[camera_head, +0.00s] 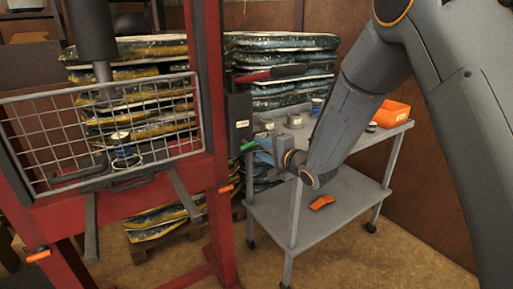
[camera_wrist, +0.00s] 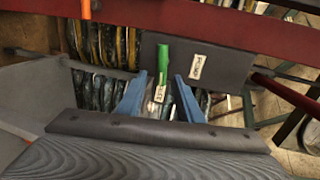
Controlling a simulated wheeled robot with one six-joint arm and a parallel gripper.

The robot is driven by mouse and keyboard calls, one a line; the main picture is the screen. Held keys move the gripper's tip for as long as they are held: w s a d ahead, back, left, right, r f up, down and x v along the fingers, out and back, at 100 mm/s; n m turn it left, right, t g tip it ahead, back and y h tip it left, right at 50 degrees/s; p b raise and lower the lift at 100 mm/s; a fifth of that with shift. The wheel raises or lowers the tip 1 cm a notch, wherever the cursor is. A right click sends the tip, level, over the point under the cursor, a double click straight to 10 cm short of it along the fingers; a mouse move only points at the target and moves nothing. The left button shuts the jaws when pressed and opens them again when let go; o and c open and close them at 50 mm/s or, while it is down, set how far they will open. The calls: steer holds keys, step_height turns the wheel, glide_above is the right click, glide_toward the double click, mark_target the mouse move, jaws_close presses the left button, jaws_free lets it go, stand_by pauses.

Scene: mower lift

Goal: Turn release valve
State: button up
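The release valve's green handle (camera_head: 249,145) sticks out beside the dark pump box (camera_head: 239,118) on the red press frame's right post. In the wrist view the green handle (camera_wrist: 163,60) points up the picture, with a small white tag below it. My gripper (camera_head: 258,145) is at the handle in the head view. In the wrist view its two blue fingers (camera_wrist: 159,78) stand apart, one on each side of the handle, with gaps showing on both sides. The gripper looks open and holds nothing. The valve's base is not clearly visible.
The red press frame (camera_head: 214,120) with a wire guard (camera_head: 60,130) stands left. A pump lever (camera_head: 270,73) reaches out above my gripper. A grey cart (camera_head: 335,200) with an orange bin (camera_head: 391,113) stands behind my arm. Stacked bags (camera_head: 290,42) are behind. Floor at front right is clear.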

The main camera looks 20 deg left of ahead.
mark_target(251, 146)
steer(key=shift+v, duration=1.1)
steer(key=shift+s, duration=0.1)
steer(key=shift+c, duration=0.3)
steer(key=w+a+n+b, duration=0.1)
steer(key=a, duration=0.1)
steer(key=w+a+f+n+t+y+b, duration=0.1)
steer(key=w+a+b, duration=0.1)
steer(key=w+a+n+b, duration=0.1)
steer(key=a+b, duration=0.1)
steer(key=a, duration=0.1)
steer(key=shift+w+a+f+n+y, duration=0.1)
steer(key=shift+w+f+n+y, duration=0.1)
steer(key=shift+n+y, duration=0.1)
